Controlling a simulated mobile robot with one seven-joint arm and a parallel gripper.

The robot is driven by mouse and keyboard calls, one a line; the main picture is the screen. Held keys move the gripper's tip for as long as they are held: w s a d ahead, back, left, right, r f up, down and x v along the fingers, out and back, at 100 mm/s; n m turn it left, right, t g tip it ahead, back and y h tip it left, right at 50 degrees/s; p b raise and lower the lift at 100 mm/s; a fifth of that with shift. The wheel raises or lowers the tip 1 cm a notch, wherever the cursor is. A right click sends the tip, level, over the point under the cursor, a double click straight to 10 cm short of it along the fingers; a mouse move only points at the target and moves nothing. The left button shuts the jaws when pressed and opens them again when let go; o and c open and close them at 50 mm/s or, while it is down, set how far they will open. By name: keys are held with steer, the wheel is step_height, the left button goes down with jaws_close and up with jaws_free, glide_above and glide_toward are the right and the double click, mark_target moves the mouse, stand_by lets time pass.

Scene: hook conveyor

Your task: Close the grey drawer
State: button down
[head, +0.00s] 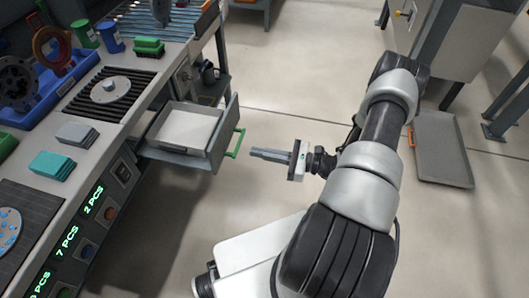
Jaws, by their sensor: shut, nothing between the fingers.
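The grey drawer (216,149) sticks out of the workbench on the left and stands open. Its inside looks pale and empty. A green handle (234,142) is on its front. My gripper (253,153) is shut and empty, a little to the right of the green handle. It points left toward the drawer front. A small gap of floor shows between the fingertips and the handle.
The workbench carries a blue bin (50,92), green blocks (148,46), a teal block (52,165) and a round disc on a black grate (110,88). A grey tray (441,148) lies on the floor at right. Open floor surrounds my gripper.

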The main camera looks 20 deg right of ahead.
mark_target(154, 131)
steer(key=x, duration=0.9)
steer(key=shift+w+a+b, duration=0.2)
steer(key=shift+a+b, duration=0.1)
steer(key=shift+b, duration=0.05)
steer(key=shift+a, duration=0.1)
steer(key=b+x, duration=0.4)
steer(key=x, duration=2.2)
steer(key=shift+w+a+f, duration=0.1)
steer(key=shift+w+a, duration=0.25)
steer(key=shift+a, duration=0.1)
steer(key=shift+w+r, duration=0.1)
steer(key=shift+r, duration=0.2)
